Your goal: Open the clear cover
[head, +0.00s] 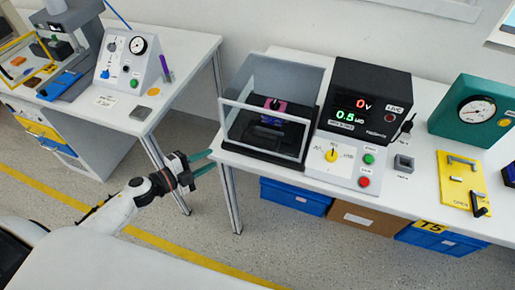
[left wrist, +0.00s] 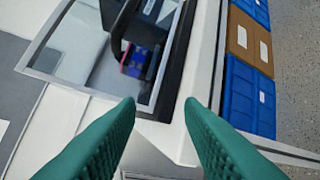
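The clear cover (head: 265,111) is a see-through box with a light grey frame, near the left end of the right-hand bench. It appears down over a black base (head: 262,151) with a dark fixture and a pink and purple part (head: 276,106) inside. Its grey frame also shows in the left wrist view (left wrist: 66,84). My left gripper (head: 212,161) has green fingers and is left of the cover, by the bench's left edge. In the left wrist view my left gripper (left wrist: 160,104) has its fingers apart with nothing between them. My right gripper is not seen.
A black display unit (head: 370,93) with a yellow knob (head: 331,155) stands right of the cover. A teal gauge box (head: 475,110) and yellow plate (head: 461,181) are farther right. Blue bins (head: 295,196) sit under the bench. A gap separates it from the left bench (head: 183,62).

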